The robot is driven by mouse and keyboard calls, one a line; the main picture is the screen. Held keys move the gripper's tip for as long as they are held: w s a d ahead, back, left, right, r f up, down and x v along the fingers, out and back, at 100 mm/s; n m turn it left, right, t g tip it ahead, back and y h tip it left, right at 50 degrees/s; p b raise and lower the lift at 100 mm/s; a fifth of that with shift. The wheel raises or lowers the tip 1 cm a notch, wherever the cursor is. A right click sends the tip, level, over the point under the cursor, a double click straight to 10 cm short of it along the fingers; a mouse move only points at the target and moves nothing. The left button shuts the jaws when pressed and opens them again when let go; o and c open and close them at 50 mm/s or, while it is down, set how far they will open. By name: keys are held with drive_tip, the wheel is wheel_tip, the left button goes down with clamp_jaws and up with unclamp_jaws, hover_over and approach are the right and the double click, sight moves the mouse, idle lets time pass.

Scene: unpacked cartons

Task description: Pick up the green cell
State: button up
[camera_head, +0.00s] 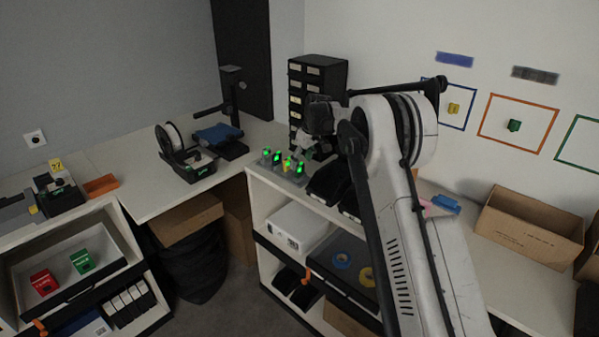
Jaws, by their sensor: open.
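Several small upright pieces with bright green tops, likely cells (277,158), stand in a grey holder (290,174) at the left end of the middle bench. A yellow piece (288,163) stands among them. A green block (82,261) lies in the open drawer at left, and another green block (514,125) shows inside an orange frame on the wall. I cannot tell which one the task means. My gripper (312,146) is open, just above and right of the holder, close to the green-topped pieces. Its fingertips are small and partly merge with the dark background.
A black drawer cabinet (318,75) stands behind my gripper. Black bins (327,183) sit right of the holder. An open carton (530,222) stands at right. A red block (44,282) lies in the left drawer (75,292).

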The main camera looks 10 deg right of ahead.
sight(301, 165)
drive_tip(key=shift+w+d+p+x, duration=0.15)
drive_tip(key=shift+p+x, duration=0.1)
drive_tip(key=shift+x, duration=1)
drive_tip(key=shift+w+d+p+x, duration=0.15)
drive_tip(key=shift+p+x, duration=0.1)
drive_tip(key=shift+x, duration=1)
drive_tip(key=shift+c, duration=0.4)
clamp_jaws()
